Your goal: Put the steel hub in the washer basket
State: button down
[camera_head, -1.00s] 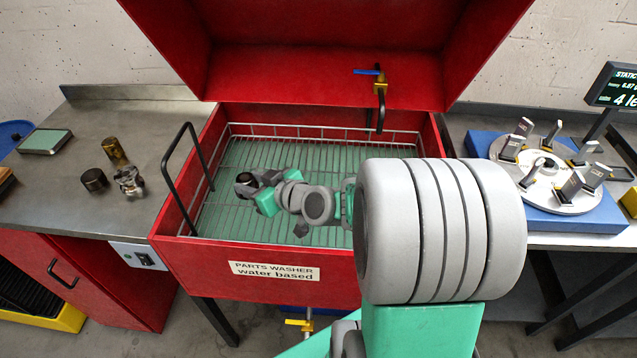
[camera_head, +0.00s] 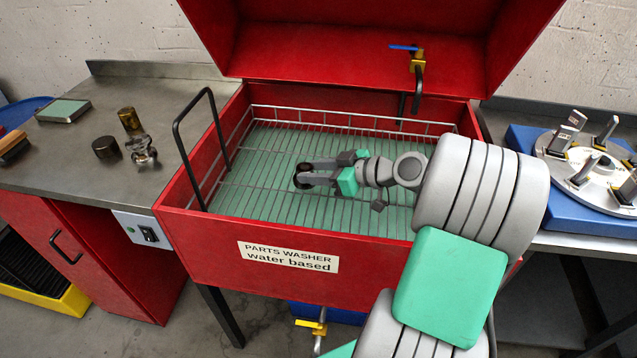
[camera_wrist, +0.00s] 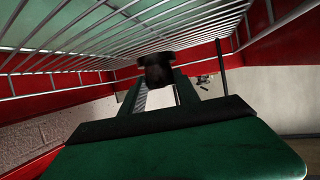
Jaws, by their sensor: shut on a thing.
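The washer basket (camera_head: 374,124) is a wire basket with a green floor, set inside the open red parts washer (camera_head: 215,232). My gripper (camera_head: 309,174) reaches over the basket from the right, its fingers pointing left. It is shut on a dark, short, flanged round part, which I take to be the steel hub (camera_head: 302,177). In the wrist view the hub (camera_wrist: 158,70) shows between the fingertips as a near-black shape, with basket wires beyond it. The gap between hub and basket floor cannot be told.
A black hoop handle (camera_head: 177,160) stands at the washer's left. The raised red lid (camera_head: 360,45) and a tap (camera_head: 417,70) are behind. A dark cylinder (camera_head: 106,148), a brass cylinder (camera_head: 128,120) and a shiny metal part (camera_head: 142,150) stand on the left bench. A balancing plate (camera_head: 575,170) is at right.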

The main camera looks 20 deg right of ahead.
aim_at(318, 196)
jog(key=shift+w+d+f, duration=0.1)
jog(key=shift+d+f, duration=0.45)
jog(key=shift+f, duration=1.55)
jog(key=shift+f, duration=0.1)
jog(key=shift+w+f+b, duration=0.1)
jog(key=shift+f+b, duration=0.05)
jog(key=shift+b, duration=0.2)
jog(key=c, duration=0.9)
grip_release()
jog(key=shift+r+p, duration=0.3)
jog(key=shift+p, duration=0.1)
jog(key=v, duration=1.2)
jog(key=shift+f, duration=0.15)
